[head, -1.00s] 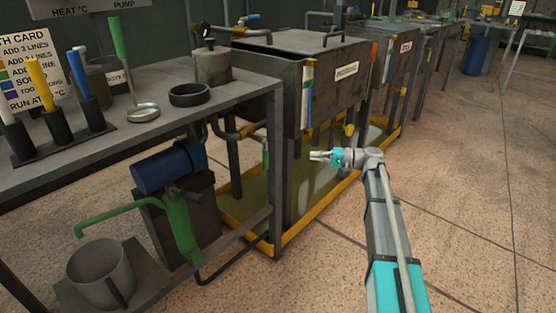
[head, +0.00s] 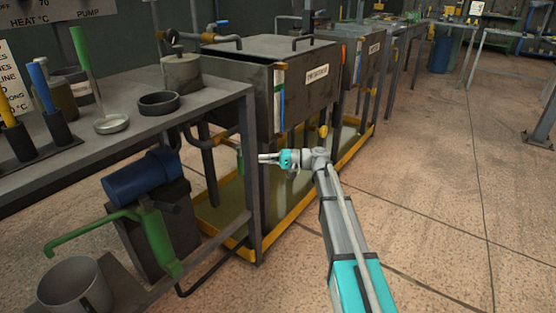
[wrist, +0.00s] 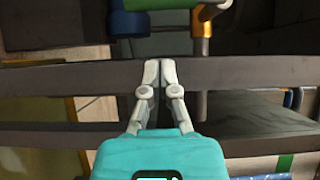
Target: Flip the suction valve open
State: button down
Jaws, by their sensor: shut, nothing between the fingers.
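Under the bench, a pipe with a brass-coloured fitting (head: 228,137) runs towards the tank, and a small green lever (head: 239,159) hangs below it. This looks like the suction valve, but I cannot be sure. My gripper (head: 262,158) is shut and empty, its fingertips pointing left just right of the green lever in the head view. I cannot tell the depth gap. In the wrist view my gripper (wrist: 160,66) points at a dark grey frame bar. A green bar (wrist: 178,3) and a brass-coloured pipe end (wrist: 203,32) show beyond it.
The bench (head: 205,98) and its leg (head: 250,190) stand left of my gripper. A blue pump motor (head: 142,178), a green hand pump (head: 157,238) and a grey bucket (head: 72,290) sit below. A grey tank (head: 300,80) stands behind.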

aim_at(240, 161)
jog(key=shift+s+a, duration=0.45)
jog(key=shift+a, duration=0.25)
jog(key=shift+s+a, duration=0.4)
jog(key=shift+a, duration=0.3)
jog(key=shift+s+a, duration=0.45)
jog(key=shift+a, duration=0.25)
